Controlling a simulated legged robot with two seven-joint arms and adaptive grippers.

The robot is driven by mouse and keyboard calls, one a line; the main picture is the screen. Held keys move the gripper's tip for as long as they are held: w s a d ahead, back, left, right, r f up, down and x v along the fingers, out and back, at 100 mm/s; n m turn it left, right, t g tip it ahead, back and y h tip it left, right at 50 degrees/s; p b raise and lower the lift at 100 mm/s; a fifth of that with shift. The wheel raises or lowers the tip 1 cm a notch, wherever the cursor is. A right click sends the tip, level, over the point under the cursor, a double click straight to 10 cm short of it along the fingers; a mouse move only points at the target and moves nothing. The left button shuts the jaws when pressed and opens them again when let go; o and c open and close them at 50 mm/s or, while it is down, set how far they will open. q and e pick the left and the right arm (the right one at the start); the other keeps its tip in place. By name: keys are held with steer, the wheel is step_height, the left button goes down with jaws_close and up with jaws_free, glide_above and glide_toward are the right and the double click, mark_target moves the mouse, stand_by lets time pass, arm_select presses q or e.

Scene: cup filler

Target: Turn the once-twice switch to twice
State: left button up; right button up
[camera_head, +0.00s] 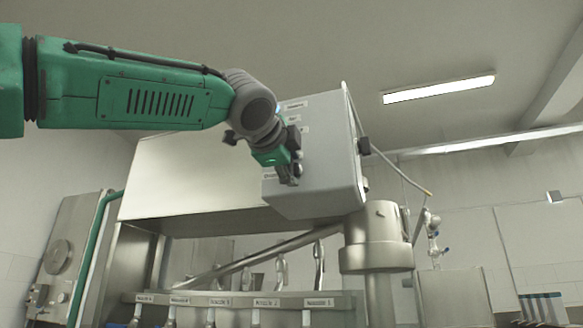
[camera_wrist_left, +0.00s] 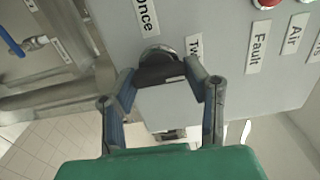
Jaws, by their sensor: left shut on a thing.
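The once-twice switch (camera_wrist_left: 160,68) is a black rotary knob with a metal ring on the grey control box (camera_head: 322,150). In the head view my left gripper (camera_head: 287,168) is at the box's front face and hides the switch. My right gripper is in neither view.
Labels "Fault" (camera_wrist_left: 256,48) and "Air" (camera_wrist_left: 294,34) and a red button (camera_wrist_left: 266,3) are close to the fingers. Below the box, a steel rail (camera_head: 240,301) carries several labelled stations. A steel column (camera_head: 377,245) stands to the right.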

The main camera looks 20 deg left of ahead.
arm_select(q)
steer(key=shift+w+d+f, duration=0.1)
steer(key=shift+w+f, duration=0.1)
steer(key=shift+f, duration=0.2)
steer(key=o, duration=1.1)
steer(key=shift+o, duration=0.2)
steer(key=shift+r, duration=0.1)
steer(key=shift+s+r, duration=0.1)
steer(key=shift+s, duration=0.75)
steer(key=s, duration=1)
steer(key=shift+a, duration=0.35)
